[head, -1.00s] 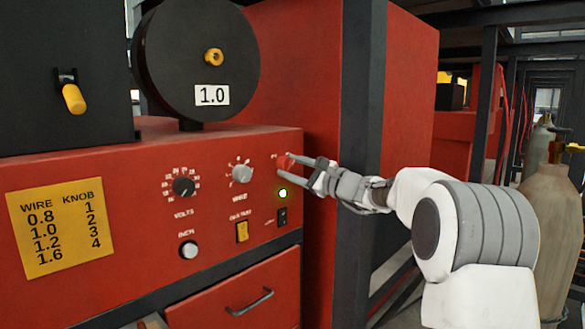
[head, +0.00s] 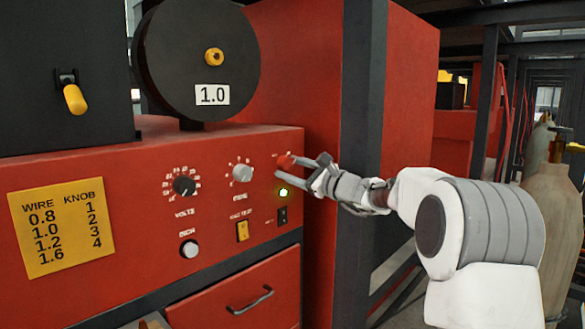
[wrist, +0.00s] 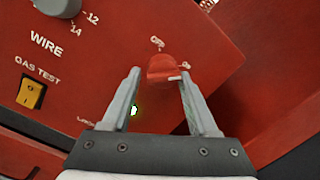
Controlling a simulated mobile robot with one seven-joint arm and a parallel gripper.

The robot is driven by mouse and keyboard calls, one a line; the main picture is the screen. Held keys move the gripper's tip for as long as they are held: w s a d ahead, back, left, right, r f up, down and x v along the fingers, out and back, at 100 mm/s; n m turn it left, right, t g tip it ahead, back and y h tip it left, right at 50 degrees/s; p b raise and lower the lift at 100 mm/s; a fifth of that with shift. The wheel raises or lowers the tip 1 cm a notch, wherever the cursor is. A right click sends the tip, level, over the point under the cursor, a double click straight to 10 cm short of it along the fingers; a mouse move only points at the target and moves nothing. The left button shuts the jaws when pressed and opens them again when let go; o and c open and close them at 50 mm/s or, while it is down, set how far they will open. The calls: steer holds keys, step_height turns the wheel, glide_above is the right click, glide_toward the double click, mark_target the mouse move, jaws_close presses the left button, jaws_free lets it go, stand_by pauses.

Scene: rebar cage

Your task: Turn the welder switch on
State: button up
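The welder switch, a red rotary knob (wrist: 161,67), is on the red welder panel (wrist: 95,65), with small OFF and ON labels at its edge. A white mark shows on its right side, near the ON label. In the head view the knob (head: 284,161) is at the panel's right end, at my fingertips. My gripper (wrist: 161,73) is open, its fingers on the left and right of the knob in the wrist view. Gaps seem to show beside the knob; contact is unclear. A green light (head: 283,192) below the knob is lit.
A dark rocker switch (head: 282,215), a yellow gas test switch (head: 242,231) and two dials are close by on the panel. A dark upright post (head: 361,160) stands right of the welder, behind my arm. Gas cylinders (head: 553,215) stand at the far right.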

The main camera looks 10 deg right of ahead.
steer(key=shift+o, duration=1.2)
steer(key=shift+r, duration=0.1)
steer(key=b+v, duration=0.2)
steer(key=v, duration=1.5)
steer(key=shift+s+d+b, duration=0.15)
steer(key=shift+s+b, duration=0.05)
steer(key=shift+b, duration=0.15)
